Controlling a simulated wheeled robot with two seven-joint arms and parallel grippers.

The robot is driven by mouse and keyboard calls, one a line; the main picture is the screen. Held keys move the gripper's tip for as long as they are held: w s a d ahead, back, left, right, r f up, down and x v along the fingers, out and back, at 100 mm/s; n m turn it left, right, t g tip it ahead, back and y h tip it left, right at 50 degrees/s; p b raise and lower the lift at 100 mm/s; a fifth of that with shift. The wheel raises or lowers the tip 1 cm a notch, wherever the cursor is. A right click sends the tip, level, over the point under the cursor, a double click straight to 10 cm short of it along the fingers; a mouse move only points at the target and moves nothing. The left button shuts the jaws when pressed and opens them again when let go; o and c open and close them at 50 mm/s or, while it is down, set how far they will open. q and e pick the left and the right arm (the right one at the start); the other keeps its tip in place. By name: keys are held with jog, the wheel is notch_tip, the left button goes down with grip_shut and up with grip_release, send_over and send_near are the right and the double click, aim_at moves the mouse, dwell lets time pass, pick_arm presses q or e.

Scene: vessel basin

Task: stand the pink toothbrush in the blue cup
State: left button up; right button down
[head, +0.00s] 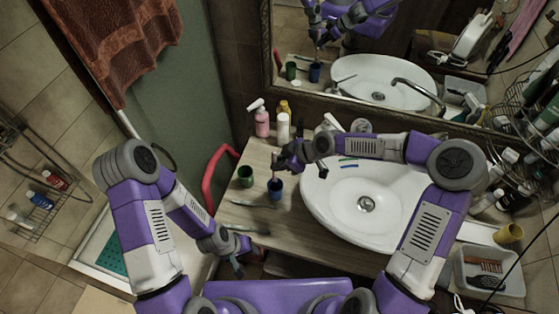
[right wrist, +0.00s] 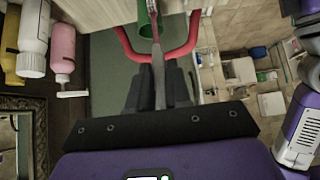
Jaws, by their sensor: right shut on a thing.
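The blue cup (head: 276,191) stands upright on the wooden counter, left of the sink. My right gripper (head: 281,162) is just above it, shut on the pink toothbrush (head: 274,172). The toothbrush looks roughly upright, its lower end at the cup's mouth; I cannot tell how far inside it is. In the right wrist view the toothbrush (right wrist: 158,65) runs up from between the fingers; the blue cup cannot be made out there. My left gripper (head: 238,266) hangs empty in front of the counter's front left edge; its finger gap is unclear.
A green cup (head: 245,176) stands just left of the blue cup. Other brushes, one of them teal (head: 246,228), lie on the counter in front. Bottles, including a pink one (head: 262,124), stand behind. The white sink (head: 335,204) is to the right. A red rail (head: 208,180) is at left.

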aim_at(275, 177)
jog(key=shift+f+b, duration=3.15)
jog(key=shift+f, duration=0.85)
jog(key=c, duration=1)
grip_release()
jog(key=v, duration=0.7)
jog(key=shift+d+r, duration=0.15)
jog(key=shift+r, duration=0.1)
